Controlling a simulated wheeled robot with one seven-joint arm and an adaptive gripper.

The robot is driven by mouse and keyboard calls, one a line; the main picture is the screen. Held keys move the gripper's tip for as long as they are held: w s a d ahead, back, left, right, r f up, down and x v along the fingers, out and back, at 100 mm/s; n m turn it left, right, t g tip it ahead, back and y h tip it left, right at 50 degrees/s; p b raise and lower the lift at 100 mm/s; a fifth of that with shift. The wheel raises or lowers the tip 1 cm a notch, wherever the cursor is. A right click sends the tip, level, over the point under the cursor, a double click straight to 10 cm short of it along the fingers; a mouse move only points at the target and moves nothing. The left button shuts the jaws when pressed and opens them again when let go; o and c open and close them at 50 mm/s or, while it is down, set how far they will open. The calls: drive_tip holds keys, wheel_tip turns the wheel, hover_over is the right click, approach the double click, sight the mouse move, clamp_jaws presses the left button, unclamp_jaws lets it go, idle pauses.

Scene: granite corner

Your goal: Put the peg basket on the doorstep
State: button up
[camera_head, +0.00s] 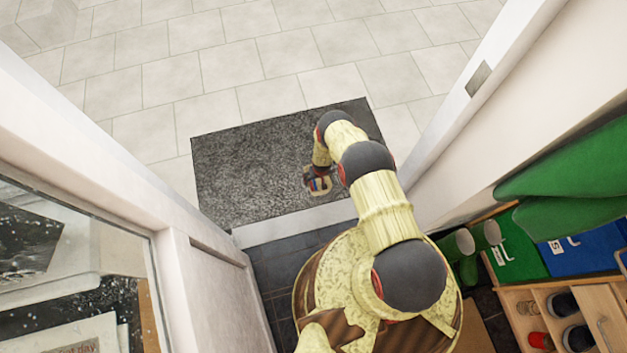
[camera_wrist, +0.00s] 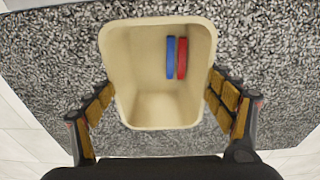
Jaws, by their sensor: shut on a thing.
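The peg basket (camera_wrist: 140,60) is a cream, open-topped tub with rounded corners. A blue peg (camera_wrist: 170,58) and a red peg (camera_wrist: 182,58) lie inside it. My gripper (camera_wrist: 160,98) has a finger against each side of the basket and is shut on it. In the head view the basket (camera_head: 325,190) is over the doorstep (camera_head: 240,165), a dark grey speckled slab outside the doorway, near its right side. The basket looks upright. Whether its base touches the slab is hidden.
White door frames stand close on the left (camera_head: 210,270) and right (camera_head: 500,70) of my arm. A pale sill (camera_head: 290,225) borders the slab. Light paving (camera_head: 220,65) lies beyond. A wooden shoe rack (camera_head: 520,310) stands at lower right. The left half of the slab is clear.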

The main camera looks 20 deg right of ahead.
sight(318, 180)
drive_tip(key=w+f+b, duration=0.1)
drive_tip(key=f, duration=0.1)
drive_tip(key=w+f+b, duration=0.4)
drive_tip(key=shift+a, duration=0.4)
drive_tip(key=shift+w+f+b, duration=0.15)
drive_tip(key=shift+f+b, duration=0.7)
drive_tip(key=shift+f, duration=0.7)
drive_tip(key=shift+f, duration=0.15)
drive_tip(key=o, duration=1.3)
